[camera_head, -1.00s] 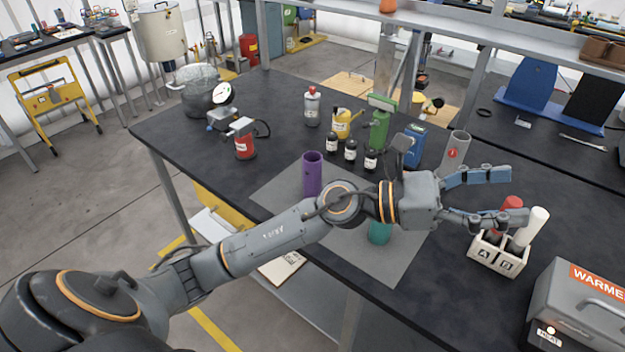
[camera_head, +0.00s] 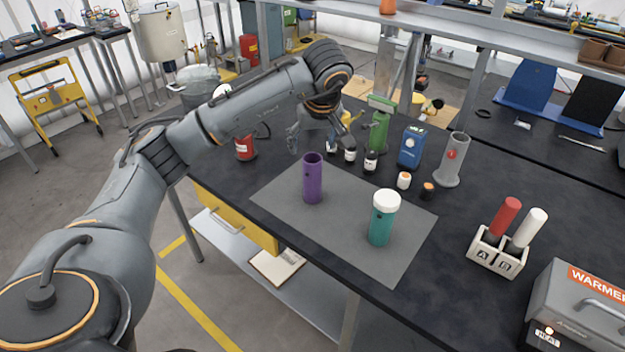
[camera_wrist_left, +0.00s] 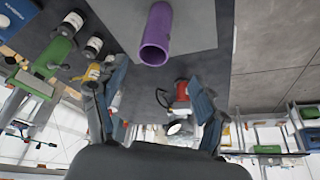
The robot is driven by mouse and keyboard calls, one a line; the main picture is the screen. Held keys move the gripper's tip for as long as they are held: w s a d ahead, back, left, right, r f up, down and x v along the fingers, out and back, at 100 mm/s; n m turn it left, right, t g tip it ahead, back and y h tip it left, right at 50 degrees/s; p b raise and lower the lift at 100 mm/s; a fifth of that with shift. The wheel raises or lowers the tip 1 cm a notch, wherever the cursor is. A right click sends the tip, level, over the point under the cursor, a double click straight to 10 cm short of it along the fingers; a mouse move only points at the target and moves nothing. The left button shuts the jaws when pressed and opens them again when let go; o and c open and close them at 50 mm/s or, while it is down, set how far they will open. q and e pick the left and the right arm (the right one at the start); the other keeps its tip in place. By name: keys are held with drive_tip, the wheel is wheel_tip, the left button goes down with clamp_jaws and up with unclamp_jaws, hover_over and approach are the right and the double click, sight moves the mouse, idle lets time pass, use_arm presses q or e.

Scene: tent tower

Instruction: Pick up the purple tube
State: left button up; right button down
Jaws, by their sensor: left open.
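The purple tube (camera_head: 313,182) stands upright and open-topped on the grey mat (camera_head: 345,245), near the mat's left end. In the left wrist view the purple tube (camera_wrist_left: 157,38) is at the top centre, beyond the fingertips. My left gripper (camera_head: 319,147) is behind and above the tube, with its fingers spread. In the wrist view my left gripper (camera_wrist_left: 157,88) is open with nothing between its fingers. The tube is apart from both fingers. My right gripper does not show.
A teal tube with a white lid (camera_head: 381,220) stands on the mat to the right. Small bottles (camera_head: 370,162) and a blue device (camera_head: 411,148) stand behind. A rack (camera_head: 497,252) holds a red and a white tube. The mat's front is clear.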

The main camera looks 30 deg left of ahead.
sight(313, 162)
use_arm(q)
drive_tip(key=p+x, duration=0.1)
drive_tip(key=x, duration=0.2)
drive_tip(key=p+x, duration=0.1)
drive_tip(key=x, duration=0.2)
drive_tip(key=w+p+x, duration=0.1)
drive_tip(key=x, duration=0.3)
drive_tip(key=shift+d, duration=0.2)
drive_tip(key=shift+a+f, duration=0.15)
drive_tip(key=shift+f, duration=0.2)
drive_tip(key=shift+c, duration=0.4)
clamp_jaws()
